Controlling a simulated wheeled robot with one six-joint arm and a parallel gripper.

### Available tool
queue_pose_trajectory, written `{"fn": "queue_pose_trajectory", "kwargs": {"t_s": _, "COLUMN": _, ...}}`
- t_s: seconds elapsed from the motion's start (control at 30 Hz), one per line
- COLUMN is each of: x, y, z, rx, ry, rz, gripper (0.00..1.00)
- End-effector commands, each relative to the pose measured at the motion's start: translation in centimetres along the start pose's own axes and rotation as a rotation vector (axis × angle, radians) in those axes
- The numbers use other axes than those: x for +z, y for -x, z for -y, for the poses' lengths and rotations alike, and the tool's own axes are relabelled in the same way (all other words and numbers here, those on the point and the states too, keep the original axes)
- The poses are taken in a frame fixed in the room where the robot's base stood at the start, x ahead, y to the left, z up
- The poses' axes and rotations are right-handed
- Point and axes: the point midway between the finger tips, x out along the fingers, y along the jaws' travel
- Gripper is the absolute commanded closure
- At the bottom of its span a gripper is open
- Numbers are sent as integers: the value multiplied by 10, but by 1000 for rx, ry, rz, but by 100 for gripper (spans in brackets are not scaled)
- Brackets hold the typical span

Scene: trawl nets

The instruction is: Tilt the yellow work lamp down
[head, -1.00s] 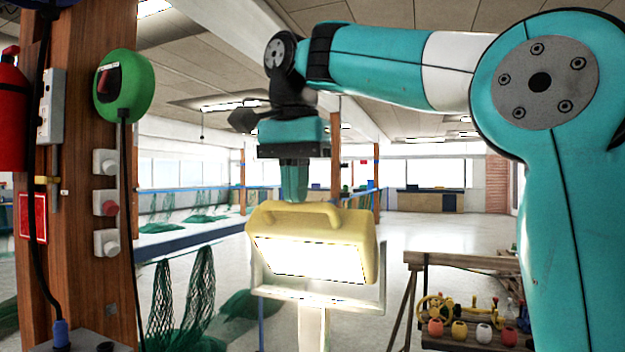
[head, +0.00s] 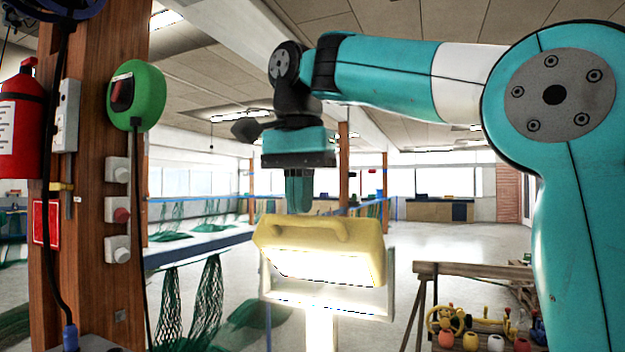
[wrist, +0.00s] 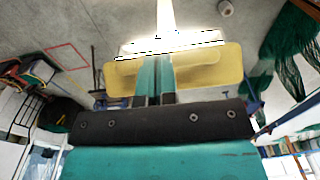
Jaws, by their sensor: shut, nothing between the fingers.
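The yellow work lamp (head: 318,253) sits in a pale bracket on a post in the head view, its lit white face angled downward toward me. A raised yellow handle runs along its top. My gripper (head: 299,208) points down just above and behind the top edge of the lamp; its fingers are together with nothing between them. In the wrist view the lamp (wrist: 205,72) spans the picture beyond my fingers (wrist: 155,62), which overlap its middle. Whether the fingertips touch the lamp I cannot tell.
A wooden post (head: 92,170) with a green reel (head: 136,96), switches and a fire extinguisher (head: 20,125) stands at the left. A wooden bench (head: 475,270) with coloured floats is at lower right. Green nets (head: 190,305) hang left of the lamp. Open floor lies behind.

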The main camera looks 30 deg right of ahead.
Motion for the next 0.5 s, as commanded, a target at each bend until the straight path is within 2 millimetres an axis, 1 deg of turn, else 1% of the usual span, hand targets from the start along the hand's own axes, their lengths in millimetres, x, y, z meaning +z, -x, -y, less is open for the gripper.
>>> {"fn": "queue_pose_trajectory", "kwargs": {"t_s": 0.03, "x": -1, "y": 10, "z": 0, "rx": 0, "ry": -1, "rz": 0, "gripper": 100}}
{"fn": "queue_pose_trajectory", "kwargs": {"t_s": 0.23, "x": -7, "y": 46, "z": -2, "rx": 0, "ry": -3, "rz": 0, "gripper": 100}}
{"fn": "queue_pose_trajectory", "kwargs": {"t_s": 0.27, "x": -4, "y": 46, "z": -1, "rx": -2, "ry": 1, "rz": -2, "gripper": 100}}
{"fn": "queue_pose_trajectory", "kwargs": {"t_s": 0.3, "x": 5, "y": 51, "z": 0, "rx": -4, "ry": 3, "rz": -3, "gripper": 100}}
{"fn": "queue_pose_trajectory", "kwargs": {"t_s": 0.5, "x": 33, "y": 92, "z": -1, "rx": -3, "ry": 2, "rz": -1, "gripper": 100}}
